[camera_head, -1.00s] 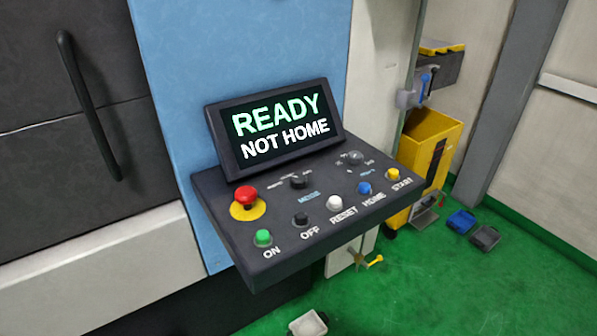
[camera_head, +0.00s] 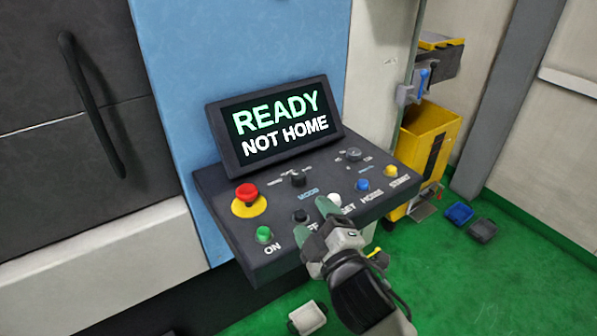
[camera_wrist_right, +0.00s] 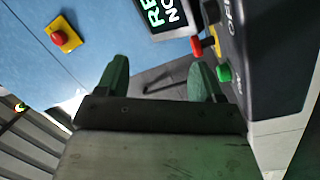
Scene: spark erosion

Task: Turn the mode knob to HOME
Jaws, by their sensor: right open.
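The black mode knob (camera_head: 298,180) sits near the back of the dark control panel (camera_head: 228,225), above the blue "MODE" lettering. Its pointer is too small to read. The screen (camera_head: 275,122) behind it shows "READY" and "NOT HOME". My right gripper (camera_head: 320,222) is open and empty, over the panel's front edge near the OFF and RESET buttons, apart from the knob. It partly hides their labels. In the right wrist view its two green fingertips (camera_wrist_right: 160,80) stand apart, with the panel (camera_wrist_right: 275,60) at the right. The knob does not show there. My left gripper is not in view.
The panel also carries a red emergency stop (camera_head: 247,194), a green ON button (camera_head: 264,234), a second dial (camera_head: 353,155), a blue HOME button (camera_head: 362,185) and a yellow START button (camera_head: 390,171). A yellow bin (camera_head: 425,145) stands right. Space above the panel is clear.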

